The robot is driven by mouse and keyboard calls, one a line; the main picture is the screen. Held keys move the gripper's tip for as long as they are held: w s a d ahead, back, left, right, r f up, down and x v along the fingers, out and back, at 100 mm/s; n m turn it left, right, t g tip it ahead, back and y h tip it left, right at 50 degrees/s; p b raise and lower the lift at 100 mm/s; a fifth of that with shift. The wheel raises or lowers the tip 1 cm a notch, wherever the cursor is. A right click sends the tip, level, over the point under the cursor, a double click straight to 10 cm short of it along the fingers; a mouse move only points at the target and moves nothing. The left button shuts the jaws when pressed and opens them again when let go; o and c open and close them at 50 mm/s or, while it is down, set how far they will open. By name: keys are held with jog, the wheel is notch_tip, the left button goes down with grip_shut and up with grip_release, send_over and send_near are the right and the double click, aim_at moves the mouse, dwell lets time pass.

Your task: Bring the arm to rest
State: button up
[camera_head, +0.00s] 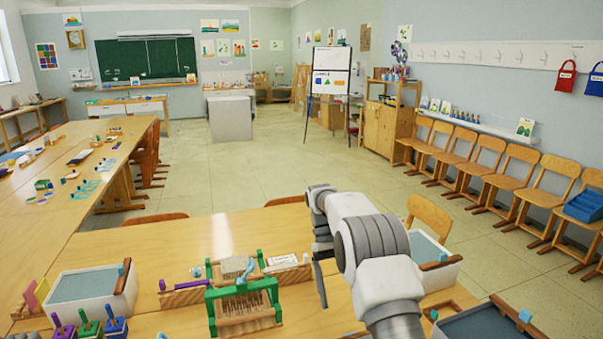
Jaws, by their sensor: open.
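My gripper (321,278) is at the end of my white and grey arm (378,262), which reaches in from the bottom right. It hangs above the near wooden table (190,237), pointing down. Its dark fingers show only partly past the wrist, with nothing seen between them. It is just right of a small green-framed loom (243,307) and appears apart from it.
A white tub of grey-blue water (87,292) stands left on the table. Another tub (432,257) is partly behind my arm, and a dark tray (487,323) is at bottom right. Wooden chairs (472,167) line the right wall. The middle floor (225,170) is clear.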

jog(key=s+d+r+m+t+y, duration=0.1)
jog(key=s+d+r+t, duration=0.15)
jog(key=s+r, duration=0.5)
jog(key=s+d+r+m+t+y, duration=0.1)
jog(key=s+r+t, duration=0.35)
jog(key=r, duration=0.65)
jog(key=s+d+f+m+t, duration=0.1)
jog(key=s+t, duration=0.4)
jog(key=s, duration=1.2)
jog(key=shift+s+d+f, duration=0.2)
jog(key=shift+d+f, duration=0.25)
jog(key=shift+d, duration=0.05)
